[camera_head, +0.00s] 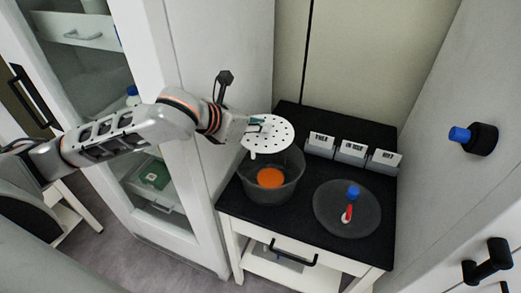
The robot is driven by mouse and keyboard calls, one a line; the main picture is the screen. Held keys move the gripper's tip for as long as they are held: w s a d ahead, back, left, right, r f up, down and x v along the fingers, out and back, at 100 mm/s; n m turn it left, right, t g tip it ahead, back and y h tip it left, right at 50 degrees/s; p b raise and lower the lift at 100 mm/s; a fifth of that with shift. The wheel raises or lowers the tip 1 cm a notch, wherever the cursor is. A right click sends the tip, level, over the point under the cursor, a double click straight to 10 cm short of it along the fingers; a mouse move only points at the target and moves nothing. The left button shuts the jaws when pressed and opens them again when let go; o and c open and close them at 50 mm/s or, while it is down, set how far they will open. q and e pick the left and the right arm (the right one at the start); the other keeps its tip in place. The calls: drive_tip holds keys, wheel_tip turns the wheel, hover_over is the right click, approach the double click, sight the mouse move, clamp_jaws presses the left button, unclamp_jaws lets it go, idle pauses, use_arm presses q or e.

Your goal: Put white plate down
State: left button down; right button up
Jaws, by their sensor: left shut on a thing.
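The white plate (272,137) is round with small holes. My left gripper (257,126) is shut on its left side. It holds the plate above a dark see-through bowl (272,194) on the black table top. An orange round thing (270,178) shows inside the bowl. The plate hides part of the bowl's far rim. My right gripper is not in view.
Several small white labelled boxes (351,151) stand at the back right of the black table (308,203). A dark round disc (327,220) with a red and blue item on it lies at the right. A white cabinet (185,130) stands close on the left.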

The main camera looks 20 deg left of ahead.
use_arm(q)
wheel_tip(320, 180, down, 9)
drive_tip(key=shift+r, duration=0.15)
drive_tip(key=shift+f, duration=0.6)
idle(0.3)
